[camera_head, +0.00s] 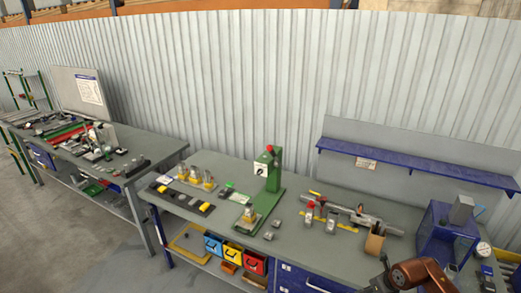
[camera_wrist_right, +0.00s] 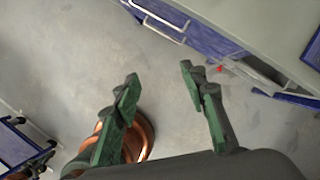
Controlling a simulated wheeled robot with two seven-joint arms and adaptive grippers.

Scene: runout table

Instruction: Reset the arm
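My right gripper (camera_wrist_right: 160,73) shows in the right wrist view with its two green fingers spread apart and nothing between them. Bare grey floor lies beyond the fingertips, so it appears to hang clear of the bench. In the head view, a copper-coloured link of my arm shows at the bottom right, but no gripper fingers show there. My left gripper is in neither view.
The workbench (camera_head: 341,251) carries a green press (camera_head: 268,185), metal fixtures, a cardboard box (camera_head: 375,241) and a blue enclosure (camera_head: 447,236). A bench edge and blue drawers (camera_wrist_right: 165,15) lie past my right gripper.

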